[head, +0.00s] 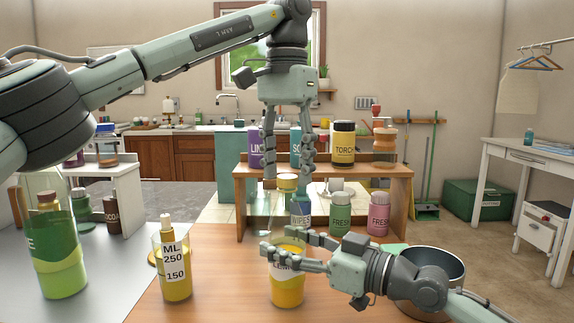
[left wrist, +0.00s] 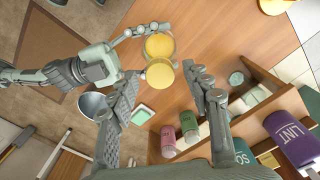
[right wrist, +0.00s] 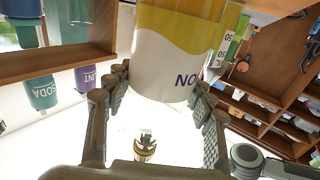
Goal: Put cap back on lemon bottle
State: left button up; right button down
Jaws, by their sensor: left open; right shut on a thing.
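The lemon bottle (head: 287,291), with yellow contents and a white label, stands upright on the wooden table. My right gripper (head: 275,242) is shut around its upper part. The label shows close up in the right wrist view (right wrist: 165,75). The left gripper points down and is open.
A metal pot (head: 455,272) stands to the right, beside my right arm. An ML bottle (head: 175,285) and a green bottle (head: 62,280) stand to the left. Behind is a wooden shelf (head: 400,185) with several labelled containers. The table between the ML and lemon bottles is clear.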

pick_arm(q)
jog(key=shift+r, duration=2.25)
